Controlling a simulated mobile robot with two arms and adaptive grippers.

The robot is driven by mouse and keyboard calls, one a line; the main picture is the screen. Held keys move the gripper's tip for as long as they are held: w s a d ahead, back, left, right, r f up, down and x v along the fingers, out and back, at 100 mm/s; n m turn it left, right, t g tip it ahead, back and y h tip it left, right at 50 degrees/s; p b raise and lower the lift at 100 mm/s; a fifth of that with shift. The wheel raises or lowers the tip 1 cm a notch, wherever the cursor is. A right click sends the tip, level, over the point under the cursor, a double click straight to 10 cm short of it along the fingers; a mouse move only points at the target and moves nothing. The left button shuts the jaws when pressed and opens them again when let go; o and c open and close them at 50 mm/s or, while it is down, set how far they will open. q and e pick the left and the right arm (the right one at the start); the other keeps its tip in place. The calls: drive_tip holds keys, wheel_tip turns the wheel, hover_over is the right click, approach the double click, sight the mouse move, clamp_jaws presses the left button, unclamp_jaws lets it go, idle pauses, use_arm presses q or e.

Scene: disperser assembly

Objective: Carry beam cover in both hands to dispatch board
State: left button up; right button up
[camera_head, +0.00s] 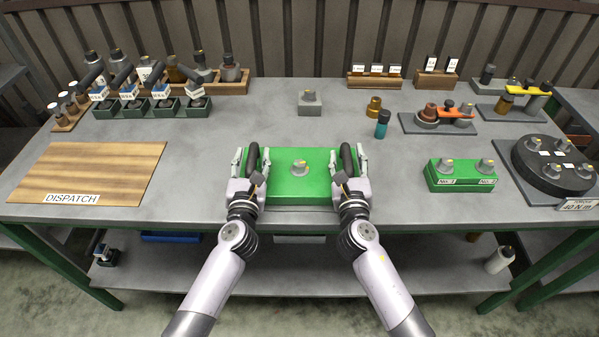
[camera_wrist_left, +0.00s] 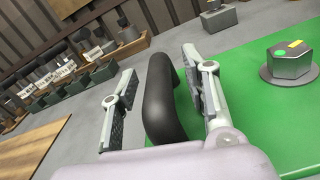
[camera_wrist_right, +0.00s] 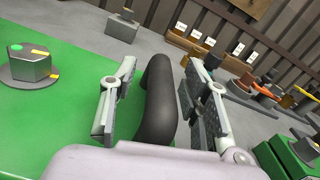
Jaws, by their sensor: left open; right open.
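The beam cover (camera_head: 286,187) is a green block with a grey hex boss on top and a black arched handle at each end. It lies on the table in the middle front. My left gripper (camera_head: 251,165) is open, its fingers on either side of the left handle (camera_wrist_left: 160,95), with gaps showing in the left wrist view. My right gripper (camera_head: 347,165) is open around the right handle (camera_wrist_right: 156,105) in the same way. The dispatch board (camera_head: 88,170) is a bare wooden board labelled DISPATCH at the table's left front.
Bare grey table lies between the cover and the board. Green bins (camera_head: 152,110) and bottles stand at the back left. A grey block (camera_head: 310,103) stands behind the cover. A teal bottle (camera_head: 382,125), a small green block (camera_head: 460,178) and a black round fixture (camera_head: 553,165) are to the right.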

use_arm(q)
drive_tip(key=shift+c, duration=0.4)
use_arm(e)
drive_tip(key=shift+c, duration=0.4)
use_arm(q)
clamp_jaws()
use_arm(e)
clamp_jaws()
use_arm(q)
drive_tip(key=shift+w+r, duration=0.1)
drive_tip(key=shift+r, duration=0.15)
use_arm(e)
drive_tip(key=shift+w+r, duration=0.1)
drive_tip(key=shift+r, duration=0.15)
